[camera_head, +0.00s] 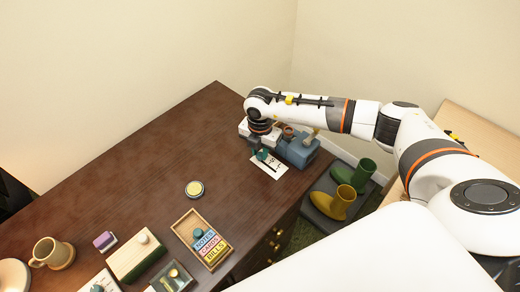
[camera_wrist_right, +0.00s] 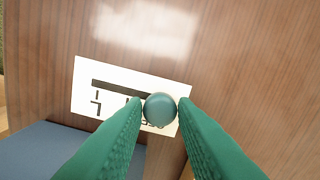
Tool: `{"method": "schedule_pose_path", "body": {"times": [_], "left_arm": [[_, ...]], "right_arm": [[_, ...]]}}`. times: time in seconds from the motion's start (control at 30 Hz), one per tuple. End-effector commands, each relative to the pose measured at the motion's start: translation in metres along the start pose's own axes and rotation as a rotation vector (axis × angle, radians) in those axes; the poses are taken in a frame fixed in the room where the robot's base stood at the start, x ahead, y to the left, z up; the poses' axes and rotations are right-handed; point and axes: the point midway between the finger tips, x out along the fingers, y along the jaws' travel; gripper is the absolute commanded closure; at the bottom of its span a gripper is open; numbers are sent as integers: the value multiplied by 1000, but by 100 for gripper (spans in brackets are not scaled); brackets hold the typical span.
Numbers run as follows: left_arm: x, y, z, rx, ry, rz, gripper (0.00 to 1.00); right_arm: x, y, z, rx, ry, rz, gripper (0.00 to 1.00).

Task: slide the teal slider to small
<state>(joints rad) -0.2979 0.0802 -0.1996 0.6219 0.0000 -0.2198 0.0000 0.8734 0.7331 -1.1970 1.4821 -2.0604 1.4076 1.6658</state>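The teal slider's round knob (camera_wrist_right: 160,109) stands on a white plate (camera_wrist_right: 84,88) with a dark straight slot and black marks. In the right wrist view the knob is towards the plate's right end, and the slot runs to its left. The fingers partly hide the marks, and I cannot read which end is small. My right gripper (camera_wrist_right: 160,103) has its two green fingers on either side of the knob, shut on it. In the head view the plate (camera_head: 270,168) lies near the desk's far right corner, partly under the right gripper (camera_head: 262,154). My left gripper is out of view.
A blue-grey box (camera_head: 298,152) stands right beside the plate. The brown desk (camera_head: 140,180) is clear left of it. A round yellow-topped tin (camera_head: 194,188), a wooden tray (camera_head: 180,225) with labelled blocks and a mug (camera_head: 52,253) are nearer. Boots (camera_head: 343,200) stand beyond the desk's edge.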

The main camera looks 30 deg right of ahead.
Motion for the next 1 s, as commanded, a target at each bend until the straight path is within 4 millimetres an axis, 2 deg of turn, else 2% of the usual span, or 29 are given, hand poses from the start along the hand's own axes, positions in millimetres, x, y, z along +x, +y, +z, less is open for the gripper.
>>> {"method": "schedule_pose_path", "body": {"times": [0.03,0.13,0.37,0.6,0.83,0.87,0.97,1.0], "left_arm": [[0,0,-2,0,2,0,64],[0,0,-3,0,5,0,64],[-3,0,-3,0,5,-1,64],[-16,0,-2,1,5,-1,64],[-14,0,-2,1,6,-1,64],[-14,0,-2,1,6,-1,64],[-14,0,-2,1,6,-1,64],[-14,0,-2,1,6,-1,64]], "right_arm": [[0,0,0,0,0,0,83],[0,0,0,0,0,0,99],[-1,4,1,0,0,1,100],[-2,30,8,-1,0,3,100],[0,29,7,0,1,0,100],[0,29,7,1,1,0,72],[0,29,7,1,1,0,56],[0,29,7,1,1,0,55]]}}
